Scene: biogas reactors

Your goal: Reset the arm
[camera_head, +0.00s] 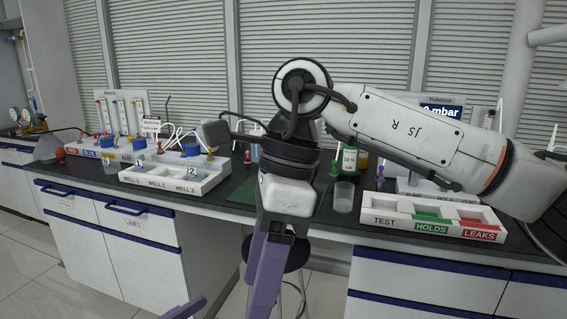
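My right arm comes in from the right across the bench, and its wrist bends downward in the middle of the view. My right gripper (267,275) points down in front of the bench, with purple fingers seen nearly edge-on. The gap between them and the tips cannot be made out, and no held object shows. A small purple piece (186,308) at the bottom edge looks like a fingertip of my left gripper. The rest of that gripper is out of frame.
A tray marked TEST, HOLDS and LEAKS (378,233) stands at the bench's front right. A white well rack (170,186) and bottle station stand left. A beaker (343,196) and a white-labelled bottle (349,158) stand near my wrist. A stool (291,256) is behind my gripper.

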